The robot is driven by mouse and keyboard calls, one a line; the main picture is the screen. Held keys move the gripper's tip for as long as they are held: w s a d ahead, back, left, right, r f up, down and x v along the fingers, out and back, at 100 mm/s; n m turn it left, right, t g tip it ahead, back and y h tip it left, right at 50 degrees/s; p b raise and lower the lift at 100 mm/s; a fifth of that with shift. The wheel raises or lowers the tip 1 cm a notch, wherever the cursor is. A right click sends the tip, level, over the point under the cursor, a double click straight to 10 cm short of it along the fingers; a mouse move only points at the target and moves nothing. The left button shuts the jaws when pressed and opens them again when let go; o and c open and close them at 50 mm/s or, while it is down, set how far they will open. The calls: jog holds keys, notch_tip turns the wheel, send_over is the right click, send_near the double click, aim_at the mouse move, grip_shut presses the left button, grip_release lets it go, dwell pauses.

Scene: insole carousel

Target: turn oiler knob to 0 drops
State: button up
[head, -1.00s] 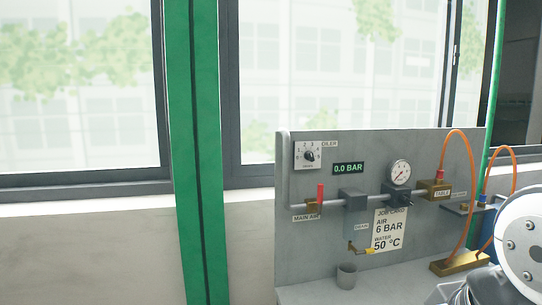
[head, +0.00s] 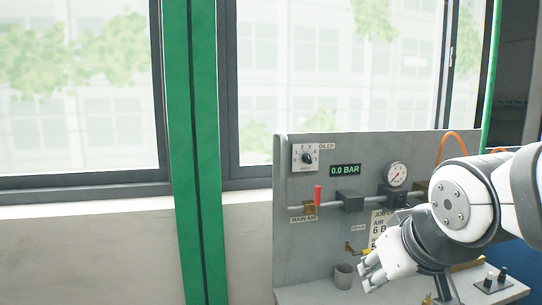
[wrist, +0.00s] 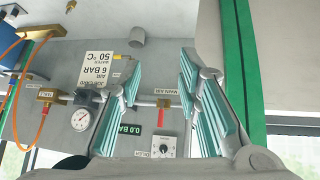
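The oiler dial is a white square plate with numerals and a black knob (head: 307,158), at the upper left of the grey panel in the head view. The knob also shows upside down at the bottom of the wrist view (wrist: 164,149), between and beyond my fingers. Its pointer is too small to read. My gripper (head: 373,275) is at the lower right of the head view, below and right of the dial and apart from it. In the wrist view my gripper (wrist: 165,95) has its teal-padded fingers spread wide with nothing between them.
The grey panel (head: 285,235) carries a red-handled main air valve (head: 317,195), a 0.0 BAR display (head: 345,170), a gauge (head: 395,174) and pipework. A green post (head: 195,150) stands left of the panel.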

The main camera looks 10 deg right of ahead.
jog(key=w+d+r+n+t+p, duration=0.1)
jog(key=w+r+t, duration=0.2)
jog(key=w, duration=0.6)
jog(key=w+d+r+n+t+p, duration=0.1)
jog(key=w+r+t, duration=0.15)
jog(key=w, duration=0.55)
jog(key=n+t+y, duration=0.3)
jog(key=t, duration=0.2)
send_near(308, 156)
jog(key=shift+g, duration=0.25)
jog(key=w, duration=0.3)
jog(key=w+p, duration=0.1)
jog(key=w, duration=0.2)
jog(key=w+a+p, duration=0.1)
jog(key=w, duration=0.2)
jog(key=shift+w+r, duration=0.1)
jog(key=shift+w, duration=0.15)
jog(key=shift+c, duration=0.6)
grip_shut()
